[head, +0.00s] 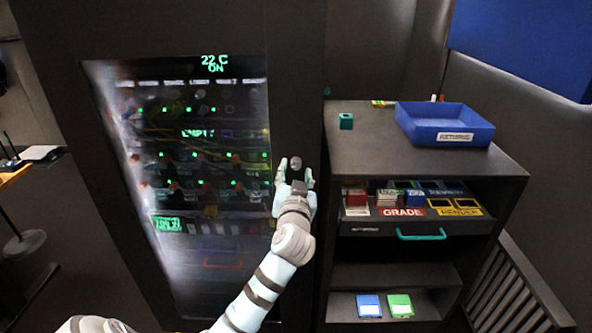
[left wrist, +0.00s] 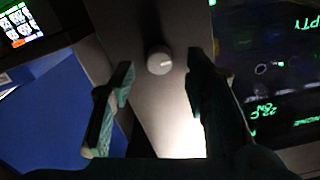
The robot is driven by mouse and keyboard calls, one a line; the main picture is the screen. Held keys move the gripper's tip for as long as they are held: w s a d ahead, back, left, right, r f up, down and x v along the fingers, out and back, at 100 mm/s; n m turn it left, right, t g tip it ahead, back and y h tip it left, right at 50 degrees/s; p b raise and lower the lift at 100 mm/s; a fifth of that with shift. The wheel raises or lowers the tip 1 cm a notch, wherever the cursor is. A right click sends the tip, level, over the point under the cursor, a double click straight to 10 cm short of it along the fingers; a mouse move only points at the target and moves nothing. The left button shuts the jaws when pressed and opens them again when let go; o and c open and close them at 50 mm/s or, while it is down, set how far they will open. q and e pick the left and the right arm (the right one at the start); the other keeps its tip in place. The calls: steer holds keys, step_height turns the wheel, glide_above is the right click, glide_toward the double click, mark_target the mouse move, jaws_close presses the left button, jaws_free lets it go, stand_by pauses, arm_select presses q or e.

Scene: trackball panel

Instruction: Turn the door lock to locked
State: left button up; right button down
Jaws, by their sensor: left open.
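The door lock is a small round grey knob (head: 296,163) on the dark frame to the right of the glass door (head: 215,120). In the left wrist view the knob (left wrist: 159,60) shows a pale mark on its face. My left gripper (head: 295,172) is in front of the knob, its fingers open on either side of it. In the left wrist view the open fingers (left wrist: 160,90) stand left and right of the knob, with visible gaps and no contact that I can see. My right gripper is not in view.
A dark cabinet (head: 410,158) stands right of the door, with a blue tray (head: 445,124) and a small green block (head: 346,121) on top. Its open drawer with a teal handle (head: 421,236) holds several small boxes. A slatted rack (head: 515,285) is at the lower right.

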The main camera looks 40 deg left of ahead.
mark_target(296, 164)
arm_select(q)
steer(key=shift+x, duration=1.25)
jaws_close()
steer(key=shift+n+b, duration=0.3)
steer(key=n+b, duration=0.3)
steer(key=n, duration=0.1)
steer(key=shift+f, duration=0.1)
steer(key=n+b, duration=0.4)
steer(key=n, duration=0.2)
steer(key=n+b, duration=0.4)
steer(key=n, duration=0.2)
steer(key=shift+n, duration=0.3)
steer(key=shift+n+b, duration=0.3)
